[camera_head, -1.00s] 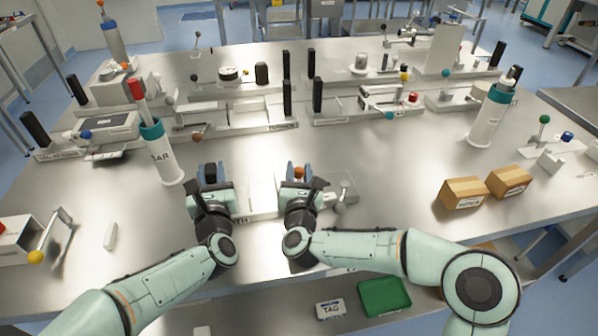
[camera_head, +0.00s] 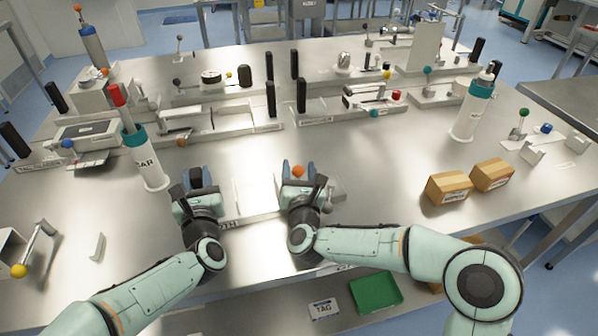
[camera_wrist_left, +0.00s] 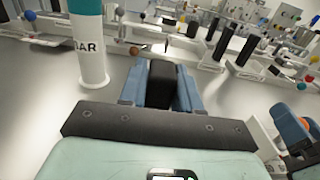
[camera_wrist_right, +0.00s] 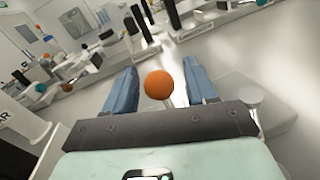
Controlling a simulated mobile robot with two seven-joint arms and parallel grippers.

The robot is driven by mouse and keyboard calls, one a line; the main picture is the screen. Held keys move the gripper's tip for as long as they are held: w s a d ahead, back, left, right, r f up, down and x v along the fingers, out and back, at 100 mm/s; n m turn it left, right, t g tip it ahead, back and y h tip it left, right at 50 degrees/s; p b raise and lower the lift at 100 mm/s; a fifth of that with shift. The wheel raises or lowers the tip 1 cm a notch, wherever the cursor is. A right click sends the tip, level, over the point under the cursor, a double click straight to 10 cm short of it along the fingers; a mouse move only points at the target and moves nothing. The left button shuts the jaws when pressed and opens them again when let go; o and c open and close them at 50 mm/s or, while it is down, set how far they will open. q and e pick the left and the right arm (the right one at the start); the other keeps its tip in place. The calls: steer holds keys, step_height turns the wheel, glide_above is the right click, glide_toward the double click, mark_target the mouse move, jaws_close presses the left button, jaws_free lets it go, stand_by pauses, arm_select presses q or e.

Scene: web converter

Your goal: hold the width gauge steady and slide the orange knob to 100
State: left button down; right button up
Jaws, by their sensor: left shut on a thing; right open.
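The width gauge (camera_head: 243,219) lies on the table in front of me, mostly hidden by my grippers. My left gripper (camera_head: 198,174) is shut on the gauge's black post, and the post (camera_wrist_left: 162,82) shows between its blue fingers in the left wrist view. The orange knob (camera_head: 298,171) stands at the gauge's right part. My right gripper (camera_head: 298,168) is open around the knob; in the right wrist view the knob (camera_wrist_right: 158,85) sits between the spread fingers with a gap on each side. The gauge's scale and the 100 mark cannot be read.
A white cylinder with a teal band (camera_head: 146,160) stands close to the left gripper. Two cardboard boxes (camera_head: 448,187) are on the right. Other devices with posts and knobs line the back. The table between the grippers and boxes is clear.

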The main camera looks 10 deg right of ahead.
steer(key=s, duration=0.4)
steer(key=s+a, duration=0.1)
steer(key=s, duration=0.3)
steer(key=s+a, duration=0.1)
steer(key=s, duration=0.3)
